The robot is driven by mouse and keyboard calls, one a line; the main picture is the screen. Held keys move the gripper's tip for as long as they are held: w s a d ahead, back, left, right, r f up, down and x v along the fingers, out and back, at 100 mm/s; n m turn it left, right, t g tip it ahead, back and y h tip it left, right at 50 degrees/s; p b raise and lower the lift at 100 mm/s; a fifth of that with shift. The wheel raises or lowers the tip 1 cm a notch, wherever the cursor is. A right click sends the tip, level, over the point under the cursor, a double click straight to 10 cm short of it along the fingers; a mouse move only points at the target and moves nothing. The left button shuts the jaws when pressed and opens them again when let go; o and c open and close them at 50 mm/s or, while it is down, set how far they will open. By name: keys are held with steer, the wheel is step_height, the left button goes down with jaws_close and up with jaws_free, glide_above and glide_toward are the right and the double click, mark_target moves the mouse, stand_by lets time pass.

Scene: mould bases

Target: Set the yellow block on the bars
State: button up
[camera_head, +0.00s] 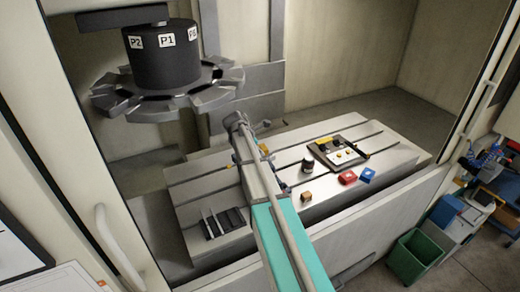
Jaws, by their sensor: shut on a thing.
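My arm reaches from the bottom edge up over the pale machine table. Its wrist bends at the far end, and my gripper (260,127) shows small there, partly hidden by the arm. The dark bars (226,223) lie side by side on the table at the front left, left of my arm. My gripper is well behind them and apart from them.
A dark-rimmed tray (364,156) lies at the table's right. A black cylinder (307,165), a red block (347,177), a blue block (368,175) and an orange-brown block (306,197) stand nearby. A tool carousel (165,90) hangs at the upper left.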

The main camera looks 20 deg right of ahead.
steer(key=shift+n, duration=0.3)
steer(key=shift+f+b, duration=0.95)
stand_by(2.6)
steer(key=shift+s+a+f+b, duration=0.15)
steer(key=shift+s+f+b, duration=0.05)
steer(key=shift+s+b, duration=0.1)
stand_by(0.4)
steer(key=shift+o, duration=0.8)
steer(key=shift+s+f+b, duration=0.1)
steer(key=shift+f+b, duration=0.2)
steer(key=shift+b, duration=0.05)
steer(key=o, duration=0.9)
steer(key=shift+o, duration=1)
steer(key=shift+w+f, duration=0.15)
steer(key=shift+w, duration=0.05)
steer(key=shift+w, duration=0.1)
